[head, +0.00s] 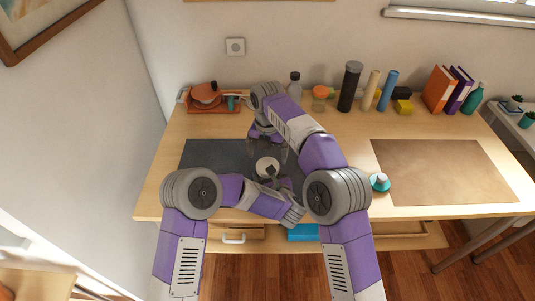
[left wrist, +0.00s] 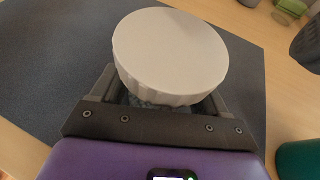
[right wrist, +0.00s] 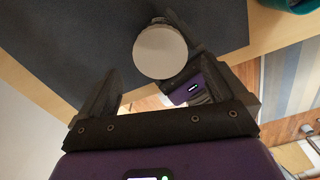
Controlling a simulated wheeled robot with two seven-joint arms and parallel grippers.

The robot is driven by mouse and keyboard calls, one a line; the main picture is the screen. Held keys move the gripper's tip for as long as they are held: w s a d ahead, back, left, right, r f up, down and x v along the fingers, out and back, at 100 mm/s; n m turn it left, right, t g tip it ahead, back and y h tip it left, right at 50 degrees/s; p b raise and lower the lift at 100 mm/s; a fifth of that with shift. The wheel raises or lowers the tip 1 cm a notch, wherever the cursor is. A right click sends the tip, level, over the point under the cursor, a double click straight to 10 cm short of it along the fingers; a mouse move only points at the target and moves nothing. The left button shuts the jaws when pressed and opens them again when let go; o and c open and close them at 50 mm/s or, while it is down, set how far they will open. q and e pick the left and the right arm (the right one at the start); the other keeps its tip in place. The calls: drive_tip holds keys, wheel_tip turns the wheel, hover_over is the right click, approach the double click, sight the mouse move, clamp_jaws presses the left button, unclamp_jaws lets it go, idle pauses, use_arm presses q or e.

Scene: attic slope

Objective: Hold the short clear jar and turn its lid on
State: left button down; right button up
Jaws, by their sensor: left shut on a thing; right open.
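A round white lid (head: 266,164) sits above the dark mat in the head view. In the left wrist view the lid (left wrist: 170,48) covers the top of the clear jar (left wrist: 150,101), which shows only as a strip beneath it. My left gripper (left wrist: 155,100) is shut on the jar from the side. My right gripper (head: 266,143) is open above the lid. In the right wrist view the lid (right wrist: 160,52) lies beyond the right fingers, apart from them. Whether the lid is seated or loose cannot be told.
The dark mat (head: 205,155) lies under the work area and a brown mat (head: 440,170) lies at right. A teal dish (head: 380,183) stands between them.

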sight(267, 165)
wheel_tip(267, 165, up, 3)
drive_tip(key=n, duration=0.3)
drive_tip(key=shift+f, duration=3.95)
drive_tip(key=shift+c, duration=0.5)
drive_tip(key=c, duration=1)
drive_tip(key=m, duration=0.3)
